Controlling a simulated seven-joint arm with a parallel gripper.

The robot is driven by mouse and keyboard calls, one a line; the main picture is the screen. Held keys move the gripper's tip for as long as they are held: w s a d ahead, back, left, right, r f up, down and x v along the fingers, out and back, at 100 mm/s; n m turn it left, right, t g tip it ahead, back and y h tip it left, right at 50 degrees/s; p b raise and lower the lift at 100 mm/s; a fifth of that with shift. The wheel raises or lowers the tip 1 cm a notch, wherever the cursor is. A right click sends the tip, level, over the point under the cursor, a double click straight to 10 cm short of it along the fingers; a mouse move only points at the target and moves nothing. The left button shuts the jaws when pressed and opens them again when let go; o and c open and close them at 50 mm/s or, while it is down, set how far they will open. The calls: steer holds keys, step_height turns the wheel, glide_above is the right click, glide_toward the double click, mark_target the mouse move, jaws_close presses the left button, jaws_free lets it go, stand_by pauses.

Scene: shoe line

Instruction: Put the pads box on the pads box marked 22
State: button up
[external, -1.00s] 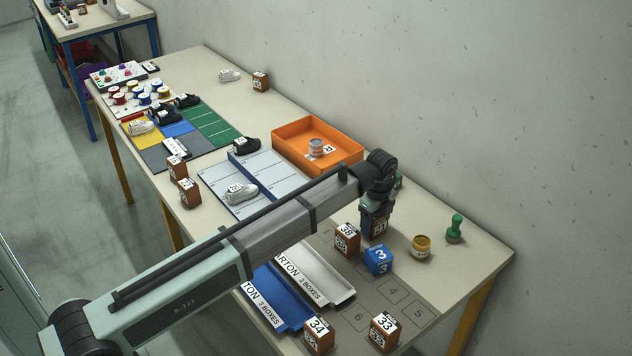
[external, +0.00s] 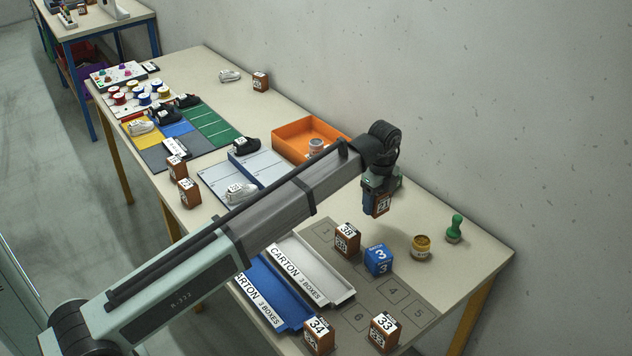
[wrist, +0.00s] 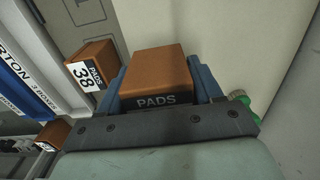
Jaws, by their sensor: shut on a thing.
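My gripper (external: 381,189) is shut on a brown pads box (external: 382,206) and holds it in the air above the right part of the table. In the wrist view the held box (wrist: 156,80) sits between the blue fingers, with PADS on its side. Its number is too small to read surely. Other brown boxes stand on the table: one marked 38 (external: 347,240), one marked 34 (external: 318,337) and one marked 33 (external: 384,332). Two more boxes (external: 177,168) (external: 189,193) stand left of the grey trays, and one (external: 261,82) at the back; I cannot read 22 on any.
Blue (external: 262,290) and white (external: 310,268) carton trays lie in front. An orange bin (external: 290,136) holds a tin.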

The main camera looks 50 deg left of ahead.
steer(key=shift+a+r, duration=0.1)
steer(key=shift+r, duration=0.75)
steer(key=s+a+r+n, duration=0.2)
steer(key=s+a, duration=0.2)
steer(key=a, duration=0.8)
steer(key=s+a+r+n, duration=0.15)
steer(key=s+a, duration=0.35)
steer(key=a, duration=0.7)
steer(key=s+a+r+n, duration=0.15)
steer(key=s+a, duration=0.25)
steer(key=a, duration=0.8)
step_height(320, 180, up, 2)
steer(key=n, duration=0.4)
glide_above(187, 183)
steer(key=shift+f, duration=4.5)
steer(key=shift+f, duration=0.15)
